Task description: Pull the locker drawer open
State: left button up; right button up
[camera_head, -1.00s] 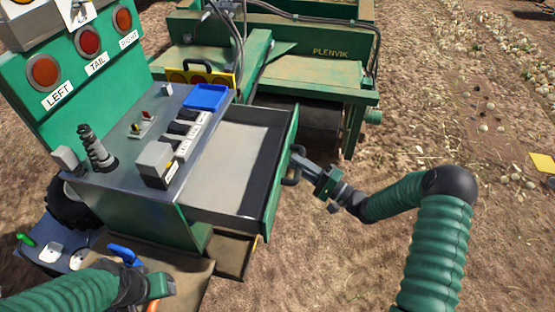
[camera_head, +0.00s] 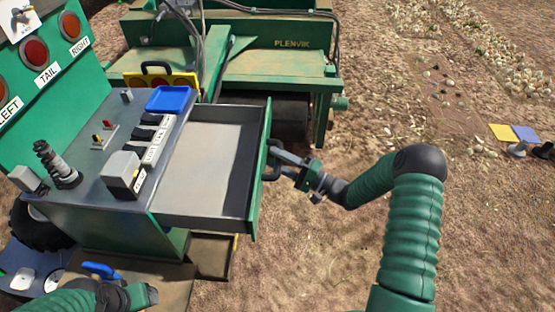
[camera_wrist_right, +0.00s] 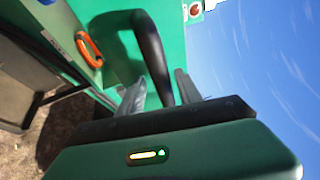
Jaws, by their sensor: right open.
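The locker drawer (camera_head: 205,175) is pulled out from the green locker under the console, its grey tray empty. Its green front (camera_head: 258,180) carries a black handle (camera_head: 271,162). My right gripper (camera_head: 283,158) is at this handle from the right. In the right wrist view the handle (camera_wrist_right: 152,55) passes between the two open fingers of my right gripper (camera_wrist_right: 160,92); whether either finger touches it is unclear. My left gripper (camera_head: 140,297) is low at the bottom left, away from the drawer; its fingers are not clear.
The console top (camera_head: 95,185) holds a joystick, switches and a blue tray (camera_head: 169,99). The green machine marked PLENVIK (camera_head: 290,65) stands behind the drawer. Open soil lies to the right. An orange ring (camera_wrist_right: 88,48) shows in the right wrist view.

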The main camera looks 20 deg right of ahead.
jog(key=b+v, duration=0.2)
jog(key=v, duration=1.4)
jog(key=shift+s+d+b, duration=0.25)
jog(key=shift+d+b, duration=0.05)
jog(key=shift+b, duration=0.05)
jog(key=shift+f, duration=0.1)
